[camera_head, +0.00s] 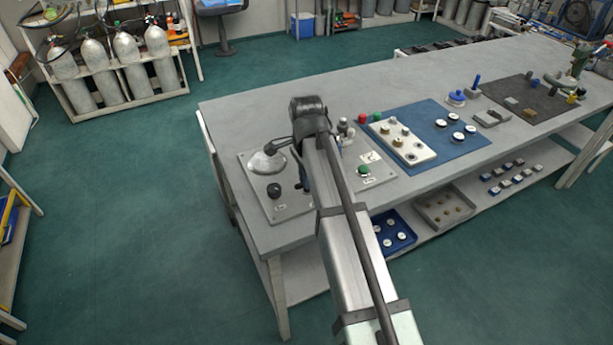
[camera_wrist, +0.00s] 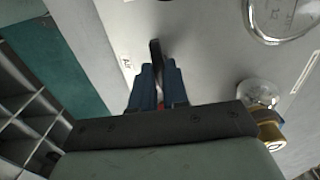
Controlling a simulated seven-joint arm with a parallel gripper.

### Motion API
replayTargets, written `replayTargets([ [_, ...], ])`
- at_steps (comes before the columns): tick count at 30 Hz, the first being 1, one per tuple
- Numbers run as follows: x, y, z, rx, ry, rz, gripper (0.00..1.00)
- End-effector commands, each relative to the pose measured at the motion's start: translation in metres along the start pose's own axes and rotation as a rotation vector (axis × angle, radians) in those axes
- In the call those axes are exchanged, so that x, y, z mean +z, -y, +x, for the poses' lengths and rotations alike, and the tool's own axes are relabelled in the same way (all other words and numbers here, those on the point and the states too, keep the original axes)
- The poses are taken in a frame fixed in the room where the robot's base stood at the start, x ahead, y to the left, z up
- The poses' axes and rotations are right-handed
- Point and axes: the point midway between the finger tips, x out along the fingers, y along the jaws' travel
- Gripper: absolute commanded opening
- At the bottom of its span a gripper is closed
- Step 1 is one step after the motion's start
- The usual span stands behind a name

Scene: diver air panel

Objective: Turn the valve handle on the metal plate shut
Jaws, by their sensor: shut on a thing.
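The metal plate (camera_head: 250,180) lies at the near left corner of the workbench. It carries a round silvery dial (camera_head: 264,164) and a black knob (camera_head: 274,190). My gripper (camera_head: 304,186) is at the plate's right side, largely hidden behind my arm in the head view. In the wrist view the blue fingers of my gripper (camera_wrist: 157,78) are closed around a dark, narrow handle (camera_wrist: 155,50), whose end sticks out past the fingertips. A small patch of red shows between the fingers. The handle's base and its exact angle are hidden.
A second panel with a green button (camera_head: 364,170) lies right of my arm. A blue mat (camera_head: 467,150) with round fittings is farther right. In the wrist view, a chrome-rimmed dial (camera_wrist: 278,38) and a brass fitting (camera_wrist: 270,134) are at the right. The bench's back left is clear.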

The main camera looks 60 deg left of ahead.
Motion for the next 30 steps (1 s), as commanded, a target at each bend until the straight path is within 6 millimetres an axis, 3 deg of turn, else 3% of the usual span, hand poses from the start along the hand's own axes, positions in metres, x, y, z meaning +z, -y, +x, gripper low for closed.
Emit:
replayTargets([
  [15, 0.0001, 0.0001, -0.0001, 0.0, 0.0, 0.022, 0.0],
  [16, 0.0001, 0.0001, -0.0001, 0.0, 0.0, 0.022, 0.15],
  [23, 0.0, 0.0001, -0.0001, 0.0, 0.0, 0.021, 0.37],
  [30, 0.0, 0.0001, -0.0002, 0.0, 0.0, 0.02, 0.4],
])
